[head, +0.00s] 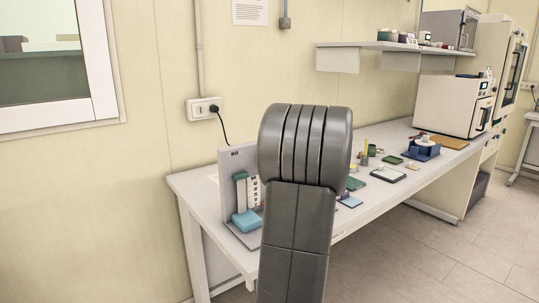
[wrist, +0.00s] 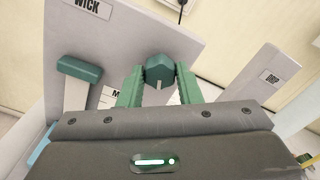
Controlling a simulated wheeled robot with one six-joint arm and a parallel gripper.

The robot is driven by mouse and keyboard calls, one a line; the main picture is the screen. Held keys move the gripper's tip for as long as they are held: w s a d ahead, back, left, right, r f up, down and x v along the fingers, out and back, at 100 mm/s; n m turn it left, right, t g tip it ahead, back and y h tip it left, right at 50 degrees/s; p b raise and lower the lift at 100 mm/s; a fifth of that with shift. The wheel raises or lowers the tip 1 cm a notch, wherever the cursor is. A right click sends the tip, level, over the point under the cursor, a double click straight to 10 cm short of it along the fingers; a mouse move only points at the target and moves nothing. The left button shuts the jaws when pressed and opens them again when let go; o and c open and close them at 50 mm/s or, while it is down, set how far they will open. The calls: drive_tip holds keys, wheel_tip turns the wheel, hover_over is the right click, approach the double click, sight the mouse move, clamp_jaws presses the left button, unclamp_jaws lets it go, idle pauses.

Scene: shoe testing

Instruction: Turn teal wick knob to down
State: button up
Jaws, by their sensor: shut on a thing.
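The teal wick knob (wrist: 160,68) sits on a grey upright panel (wrist: 125,40) labelled WICK, in the wrist view. A pale mark on the knob points toward the bottom of the picture. My gripper (wrist: 159,76) has its green fingers on either side of the knob, shut on it. Where the fingers meet the knob is partly out of sight. In the head view the panel (head: 232,160) stands at the near left end of the bench; my own arm hides the knob and gripper there.
A teal block (wrist: 80,68) on a pale post is left of the knob. A labelled grey plate (wrist: 255,75) stands to the right. The bench (head: 385,200) carries small trays, a blue holder (head: 422,150) and a white machine (head: 452,106) farther right.

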drive_tip(key=shift+m+p, duration=0.75)
drive_tip(key=shift+m, duration=0.45)
drive_tip(key=shift+f, duration=0.1)
drive_tip(key=o, duration=1)
drive_tip(key=shift+s+d, duration=0.1)
drive_tip(key=b+v, duration=0.1)
drive_tip(key=v, duration=1.2)
drive_tip(key=shift+s+d, duration=0.2)
drive_tip(key=shift+s, duration=0.05)
